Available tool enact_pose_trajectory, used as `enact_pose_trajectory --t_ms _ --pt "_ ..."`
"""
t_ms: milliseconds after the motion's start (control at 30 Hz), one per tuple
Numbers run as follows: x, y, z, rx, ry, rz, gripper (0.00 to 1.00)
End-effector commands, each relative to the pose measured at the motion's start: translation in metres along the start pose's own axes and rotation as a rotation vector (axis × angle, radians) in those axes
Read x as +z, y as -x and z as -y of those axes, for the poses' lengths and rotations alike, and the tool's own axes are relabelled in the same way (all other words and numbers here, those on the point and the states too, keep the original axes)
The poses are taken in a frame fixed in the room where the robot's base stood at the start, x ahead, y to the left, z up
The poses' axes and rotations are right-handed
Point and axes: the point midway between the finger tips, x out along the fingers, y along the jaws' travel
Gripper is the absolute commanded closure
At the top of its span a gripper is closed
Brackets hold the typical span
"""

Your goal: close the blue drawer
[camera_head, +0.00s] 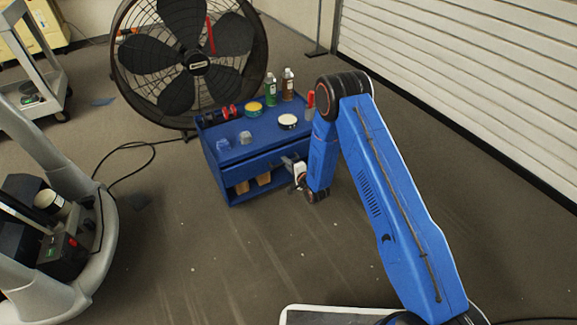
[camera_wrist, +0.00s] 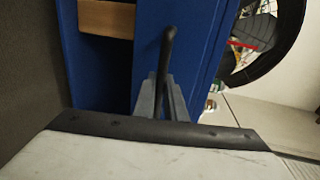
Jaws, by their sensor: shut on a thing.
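The blue drawer (camera_head: 248,172) sits under the top of a low blue cabinet (camera_head: 262,145) in the head view. Its front also shows in the wrist view (camera_wrist: 190,40), with a dark bar handle (camera_wrist: 169,45). My gripper (camera_head: 288,161) is at the drawer front, towards its right end. In the wrist view its two fingers (camera_wrist: 162,92) are closed around the handle. My arm hides the cabinet's right end. How far the drawer stands out is hard to tell.
Bottles (camera_head: 271,90), small tubs (camera_head: 288,121) and clear cups (camera_head: 245,138) stand on the cabinet top. Wooden blocks (camera_head: 264,178) lie on its open lower shelf. A large black fan (camera_head: 196,65) stands behind. Floor in front is clear.

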Motion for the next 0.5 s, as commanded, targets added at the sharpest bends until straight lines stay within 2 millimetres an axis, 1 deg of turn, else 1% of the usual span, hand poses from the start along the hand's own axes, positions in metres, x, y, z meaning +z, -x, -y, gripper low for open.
enact_pose_trajectory --t_ms 33,133,200,400,433,467,500 --pt "0.0 -0.009 0.002 -0.001 0.001 0.0 1.0" --pt "0.0 -0.022 0.004 0.0 0.001 0.0 1.0" --pt "0.0 -0.025 0.004 0.002 0.0 0.0 1.0" --pt "-0.001 -0.025 0.005 0.001 0.0 -0.001 1.0" --pt "-0.001 -0.025 0.005 0.0 0.0 -0.001 0.84" --pt "-0.001 -0.025 0.005 0.0 0.0 -0.001 0.81" --pt "0.0 -0.025 0.005 0.0 0.0 -0.001 0.81"
